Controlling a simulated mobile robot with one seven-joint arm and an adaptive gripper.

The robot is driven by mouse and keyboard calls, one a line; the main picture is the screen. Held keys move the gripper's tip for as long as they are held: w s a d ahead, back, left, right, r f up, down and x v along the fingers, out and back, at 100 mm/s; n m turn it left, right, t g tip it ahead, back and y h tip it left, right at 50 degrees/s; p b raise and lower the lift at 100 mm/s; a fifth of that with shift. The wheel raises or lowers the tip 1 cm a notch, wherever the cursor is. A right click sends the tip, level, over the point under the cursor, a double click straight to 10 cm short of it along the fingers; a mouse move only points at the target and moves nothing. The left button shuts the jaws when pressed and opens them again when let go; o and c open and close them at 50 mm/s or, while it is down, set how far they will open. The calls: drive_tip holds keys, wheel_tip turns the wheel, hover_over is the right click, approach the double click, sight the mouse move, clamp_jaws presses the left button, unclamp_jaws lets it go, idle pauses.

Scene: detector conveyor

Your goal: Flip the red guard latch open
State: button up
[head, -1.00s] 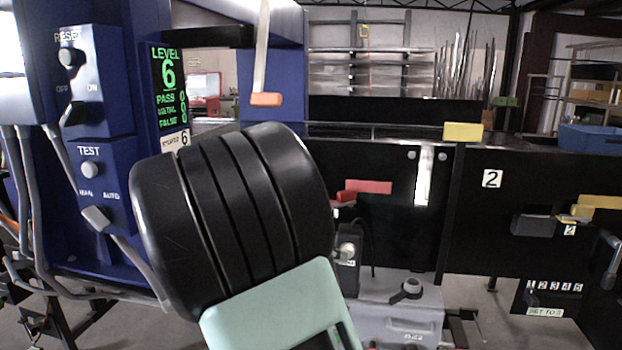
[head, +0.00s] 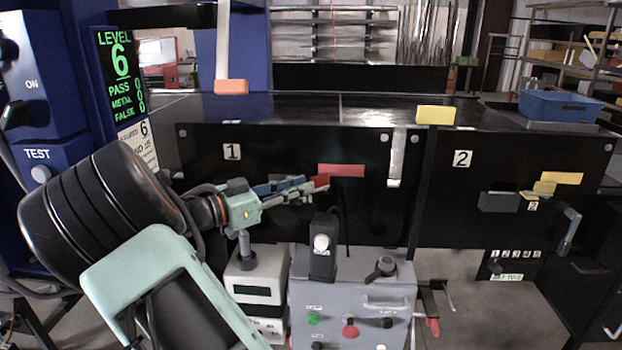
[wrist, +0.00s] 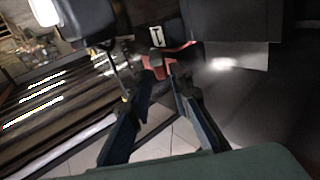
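The red guard latch is a small red piece (head: 321,181) at the lower left end of a flat red plate (head: 341,170) on the black panel marked 1, in the head view. My gripper (head: 308,188) reaches in from the left, with its fingertips close beside the small red piece. In the wrist view, red parts of the latch (wrist: 172,53) show just beyond the fingertips of my gripper (wrist: 161,76). The two fingers are apart with a gap between them, and nothing is clearly held. I cannot tell whether a fingertip touches the latch.
A grey control box (head: 352,300) with a black upright switch block (head: 322,250) stands below the latch. A white device (head: 257,275) stands left of it. A yellow block (head: 435,115) sits on the conveyor edge. Panel 2 (head: 520,170) is at right.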

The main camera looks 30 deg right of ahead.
sight(316, 185)
drive_tip(key=shift+d, duration=1.85)
clamp_jaws()
